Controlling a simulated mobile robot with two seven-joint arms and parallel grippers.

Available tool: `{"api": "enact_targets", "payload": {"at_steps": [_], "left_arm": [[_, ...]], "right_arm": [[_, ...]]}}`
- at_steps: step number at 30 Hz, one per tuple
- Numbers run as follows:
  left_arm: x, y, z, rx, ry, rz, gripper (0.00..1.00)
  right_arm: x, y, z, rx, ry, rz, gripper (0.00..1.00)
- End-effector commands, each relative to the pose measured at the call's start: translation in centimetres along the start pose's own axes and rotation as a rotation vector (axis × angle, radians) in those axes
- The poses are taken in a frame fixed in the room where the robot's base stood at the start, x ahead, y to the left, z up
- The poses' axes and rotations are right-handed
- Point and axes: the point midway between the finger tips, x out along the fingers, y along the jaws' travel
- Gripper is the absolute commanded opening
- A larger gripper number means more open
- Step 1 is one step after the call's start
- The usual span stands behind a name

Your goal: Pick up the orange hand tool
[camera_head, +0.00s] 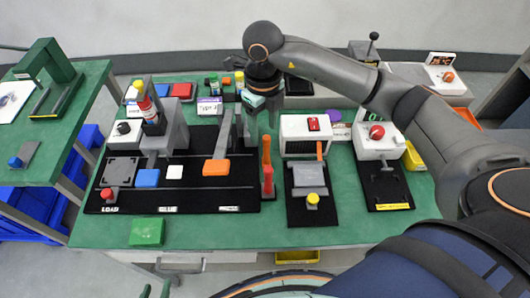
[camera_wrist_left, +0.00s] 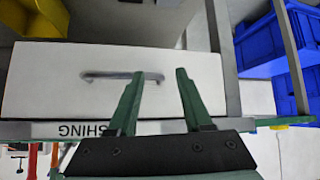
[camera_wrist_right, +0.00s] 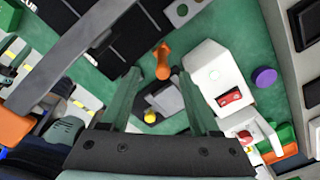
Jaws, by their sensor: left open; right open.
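The orange hand tool (camera_head: 266,156) appears upright in a red holder (camera_head: 267,182) near the middle of the green table in the head view. An orange upright piece (camera_wrist_right: 163,62), apparently the same tool, shows beyond my fingertips in the right wrist view. My right gripper (camera_head: 256,98) is open and empty, above the back of the table; its fingers (camera_wrist_right: 158,88) are apart in the right wrist view. My left gripper (camera_head: 155,290) is low at the bottom edge of the head view. In the left wrist view its fingers (camera_wrist_left: 155,80) are open and empty before a drawer front.
A black mat (camera_head: 240,200) with an orange block (camera_head: 216,167) lies left of the tool. A white box (camera_head: 303,131) and a yellow-knobbed fixture (camera_head: 312,198) stand to its right. A drawer handle (camera_wrist_left: 122,76) faces my left gripper. The front table strip is mostly clear.

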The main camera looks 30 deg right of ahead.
Motion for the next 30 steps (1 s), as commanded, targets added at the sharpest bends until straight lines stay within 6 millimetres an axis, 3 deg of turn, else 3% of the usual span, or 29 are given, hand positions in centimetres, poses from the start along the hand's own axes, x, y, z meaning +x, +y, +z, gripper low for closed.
{"api": "enact_targets", "payload": {"at_steps": [3, 11, 19, 28, 30], "left_arm": [[-0.2, 0.0, -0.1, 0.0, -0.001, 0.0, 0.5], [-0.4, 0.0, -0.5, 0.0, 0.0, 0.0, 0.5], [-0.8, 0.1, -1.1, 0.001, 0.004, 0.0, 0.5], [-0.7, 0.0, -1.2, 0.001, 0.005, 0.0, 0.5], [-0.7, 0.0, -1.2, 0.001, 0.005, 0.0, 0.5]], "right_arm": [[1.9, 0.0, -0.1, -0.001, 0.003, 0.001, 0.62], [4.0, -0.1, -0.2, -0.001, 0.002, 0.0, 0.62], [7.8, -0.4, -0.7, -0.002, 0.002, 0.001, 0.62], [8.4, -0.4, -0.6, -0.002, -0.001, -0.001, 0.62], [8.4, -0.4, -0.6, -0.002, -0.001, -0.001, 0.56]]}}
